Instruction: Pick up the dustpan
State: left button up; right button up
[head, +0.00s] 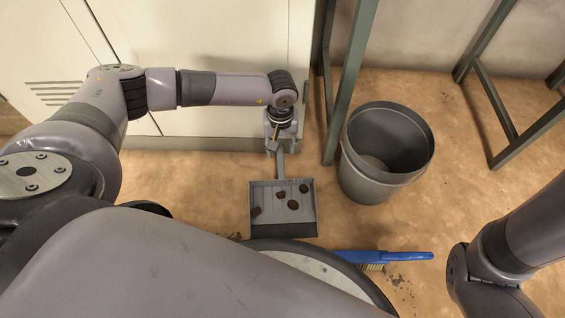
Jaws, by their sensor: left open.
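A grey dustpan (283,222) lies on the floor in the head view, with several dark brown clumps (293,205) in its pan. Its handle (280,165) points away from me toward the cabinet. My left gripper (281,146) is above the far end of the handle, pointing down, with its jaws open. The handle end is partly hidden by the gripper, and I cannot tell whether they touch. My right arm enters at the lower right, but its gripper is out of view.
A grey bucket (388,150) stands right of the dustpan. A blue-handled brush (395,256) lies on the floor in front, near dark crumbs. A pale cabinet (225,45) stands behind, and green metal frame legs (350,85) rise behind the bucket.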

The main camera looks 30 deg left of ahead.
aim_at(281, 163)
pick_arm(q)
notch_tip(281, 163, down, 3)
jog(key=shift+f+b, duration=0.2)
jog(key=shift+b, duration=0.5)
notch_tip(281, 163, down, 5)
jog(key=b, duration=0.5)
jog(key=shift+c, duration=0.2)
grip_shut()
